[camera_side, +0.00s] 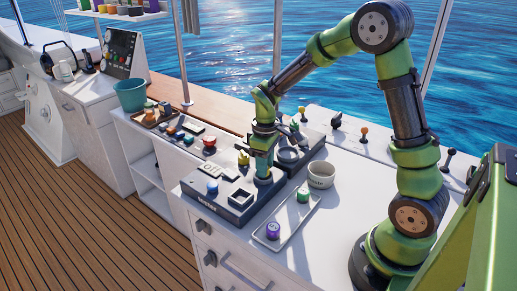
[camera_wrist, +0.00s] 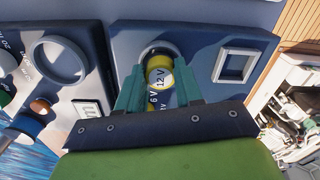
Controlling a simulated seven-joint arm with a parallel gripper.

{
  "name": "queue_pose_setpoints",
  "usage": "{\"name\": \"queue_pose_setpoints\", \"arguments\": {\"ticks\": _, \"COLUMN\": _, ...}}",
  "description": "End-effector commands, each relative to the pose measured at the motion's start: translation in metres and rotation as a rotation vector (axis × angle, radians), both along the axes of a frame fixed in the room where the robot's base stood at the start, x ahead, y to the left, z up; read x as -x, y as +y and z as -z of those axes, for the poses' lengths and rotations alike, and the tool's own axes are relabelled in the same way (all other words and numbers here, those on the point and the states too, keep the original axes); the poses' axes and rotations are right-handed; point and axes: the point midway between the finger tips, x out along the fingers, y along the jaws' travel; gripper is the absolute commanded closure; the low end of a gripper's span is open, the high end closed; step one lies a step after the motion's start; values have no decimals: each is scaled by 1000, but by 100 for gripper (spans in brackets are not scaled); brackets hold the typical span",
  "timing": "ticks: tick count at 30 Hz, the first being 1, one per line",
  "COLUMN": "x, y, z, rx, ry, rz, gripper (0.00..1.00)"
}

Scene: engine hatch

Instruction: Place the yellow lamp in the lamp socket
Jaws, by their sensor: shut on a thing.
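The yellow lamp (camera_wrist: 158,74), with a white face marked "12 V", sits between the teal fingers of my gripper (camera_wrist: 158,92) in the wrist view. My gripper is shut on it. A round ring (camera_wrist: 150,50) on the dark panel shows around and behind the lamp's far end; I cannot tell whether the lamp is seated in it or just above it. In the side view my gripper (camera_side: 263,178) points down at the right part of the front dark box (camera_side: 232,212), and its fingers hide the lamp.
A square frame (camera_wrist: 237,65) lies right of the lamp; a blue knob (camera_side: 212,187) is on the same box. A second box with a large ring (camera_side: 288,155) stands behind.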

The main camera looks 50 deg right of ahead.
Motion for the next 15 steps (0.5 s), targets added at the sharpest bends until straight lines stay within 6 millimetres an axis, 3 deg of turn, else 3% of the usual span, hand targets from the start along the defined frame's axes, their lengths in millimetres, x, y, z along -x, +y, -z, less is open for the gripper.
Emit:
{"name": "queue_pose_setpoints", "arguments": {"ticks": 3, "x": 0, "y": 0, "z": 2, "rx": 0, "ry": 1, "rz": 0, "gripper": 94}}
{"name": "queue_pose_setpoints", "arguments": {"ticks": 4, "x": 0, "y": 0, "z": 2, "rx": 0, "ry": 1, "rz": 0, "gripper": 62}}
{"name": "queue_pose_setpoints", "arguments": {"ticks": 8, "x": 0, "y": 0, "z": 2, "rx": 0, "ry": 0, "rz": 0, "gripper": 42}}
{"name": "queue_pose_setpoints", "arguments": {"ticks": 15, "x": 0, "y": 0, "z": 2, "rx": 0, "ry": 0, "rz": 0, "gripper": 39}}
